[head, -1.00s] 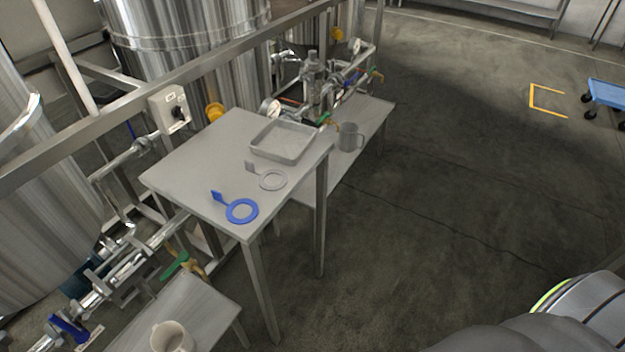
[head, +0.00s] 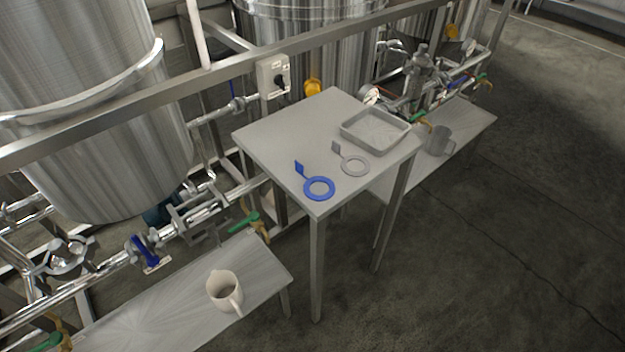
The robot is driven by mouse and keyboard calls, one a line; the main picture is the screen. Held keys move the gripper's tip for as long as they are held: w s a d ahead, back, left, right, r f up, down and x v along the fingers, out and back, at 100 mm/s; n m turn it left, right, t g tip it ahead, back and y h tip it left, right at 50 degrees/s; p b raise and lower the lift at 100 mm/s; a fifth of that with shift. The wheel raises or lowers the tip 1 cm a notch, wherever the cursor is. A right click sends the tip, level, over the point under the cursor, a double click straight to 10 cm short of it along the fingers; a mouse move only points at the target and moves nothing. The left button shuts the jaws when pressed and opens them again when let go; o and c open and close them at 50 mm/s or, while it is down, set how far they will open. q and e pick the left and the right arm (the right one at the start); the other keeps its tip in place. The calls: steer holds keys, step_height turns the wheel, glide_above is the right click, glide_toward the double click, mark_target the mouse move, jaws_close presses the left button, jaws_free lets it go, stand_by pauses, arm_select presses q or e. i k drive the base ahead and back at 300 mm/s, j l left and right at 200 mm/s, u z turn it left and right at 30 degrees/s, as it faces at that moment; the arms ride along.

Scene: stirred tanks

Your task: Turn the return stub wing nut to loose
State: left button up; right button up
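I cannot single out the return stub wing nut in the head view; the fittings are small. Shiny pipework (head: 105,264) runs low along the frame below the left steel tank (head: 95,110). On it, at the left, sits a round, clamp-like metal fitting (head: 64,258), too small to tell whether it carries a wing nut. To its right is a blue-handled valve (head: 145,251). More pipework with valves and a gauge (head: 371,95) stands behind the far bench. Neither of my grippers is in view.
A tall steel table (head: 265,133) bears a blue ring (head: 319,188), a grey ring (head: 354,166) and a tray (head: 345,128). A low bench (head: 150,310) with a beige jug (head: 224,291) fronts the left pipework. A control box (head: 273,77) hangs on the rail. Floor is clear at right.

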mark_target(40, 280)
steer(key=u, duration=1.85)
